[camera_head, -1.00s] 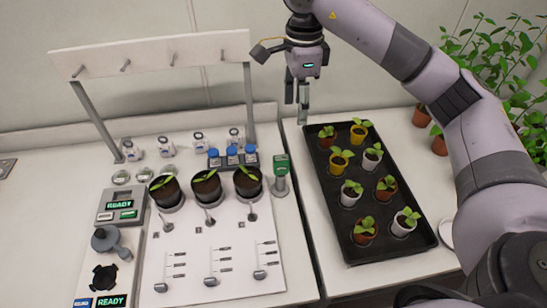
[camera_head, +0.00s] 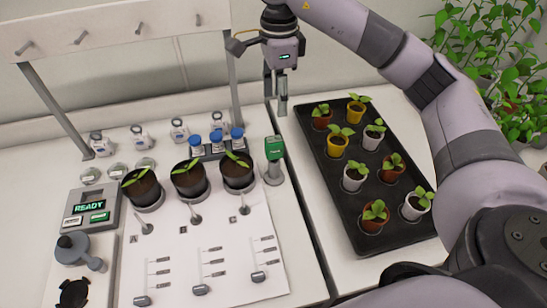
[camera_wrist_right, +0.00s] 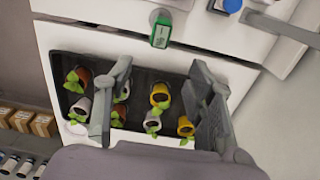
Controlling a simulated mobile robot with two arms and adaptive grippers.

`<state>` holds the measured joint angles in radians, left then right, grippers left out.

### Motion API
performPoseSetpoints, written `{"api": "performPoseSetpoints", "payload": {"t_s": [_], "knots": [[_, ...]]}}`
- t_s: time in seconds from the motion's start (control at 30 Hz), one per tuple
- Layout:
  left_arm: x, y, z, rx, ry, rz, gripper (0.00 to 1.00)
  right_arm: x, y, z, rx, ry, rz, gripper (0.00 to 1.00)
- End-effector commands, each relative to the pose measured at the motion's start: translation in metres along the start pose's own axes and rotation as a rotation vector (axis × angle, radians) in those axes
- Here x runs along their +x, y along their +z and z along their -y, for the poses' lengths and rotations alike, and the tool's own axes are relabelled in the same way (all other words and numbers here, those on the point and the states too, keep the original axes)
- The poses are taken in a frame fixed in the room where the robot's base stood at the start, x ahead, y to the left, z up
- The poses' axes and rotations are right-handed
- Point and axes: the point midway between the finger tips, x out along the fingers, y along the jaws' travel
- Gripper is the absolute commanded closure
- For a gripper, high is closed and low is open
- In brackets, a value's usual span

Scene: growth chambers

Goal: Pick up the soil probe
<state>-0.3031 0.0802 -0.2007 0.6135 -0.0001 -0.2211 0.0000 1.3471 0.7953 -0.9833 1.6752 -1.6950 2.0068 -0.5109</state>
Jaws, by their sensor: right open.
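The soil probe appears to be the green-headed device (camera_head: 274,148) with a small display, standing upright in a grey holder (camera_head: 274,174) at the right edge of the white bench. In the right wrist view its green head (camera_wrist_right: 161,30) shows at the top, beyond the fingertips. Its lower part is hidden in the holder. My right gripper (camera_head: 276,104) points down above and behind the probe in the head view, apart from it. In the right wrist view the gripper (camera_wrist_right: 160,68) has its fingers wide apart with nothing between them. My left gripper is not in view.
A black tray (camera_head: 348,212) of several potted seedlings stands right of the probe. Three dark pots (camera_head: 190,180) and a blue-capped vial rack (camera_head: 217,150) are close on its left. A rack frame (camera_head: 120,28) rises behind the bench.

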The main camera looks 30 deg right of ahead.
Motion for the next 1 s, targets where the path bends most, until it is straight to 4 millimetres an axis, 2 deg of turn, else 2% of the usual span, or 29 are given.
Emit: {"api": "performPoseSetpoints", "payload": {"t_s": [0.2,0.53,0.77,0.87,1.0], "knots": [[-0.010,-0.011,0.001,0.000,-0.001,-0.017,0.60,0.032,0.000,-0.001,0.000,0.007,-0.003,0.50],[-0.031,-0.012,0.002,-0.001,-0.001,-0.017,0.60,0.100,0.000,-0.001,0.001,0.005,-0.002,0.50],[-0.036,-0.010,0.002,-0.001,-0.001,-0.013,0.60,0.120,0.001,-0.001,-0.001,0.001,-0.001,0.50],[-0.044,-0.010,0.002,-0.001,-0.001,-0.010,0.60,0.127,0.004,-0.001,-0.001,0.005,0.000,0.50],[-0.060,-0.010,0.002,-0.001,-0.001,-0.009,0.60,0.146,0.008,0.000,0.000,0.006,-0.001,0.50]]}}
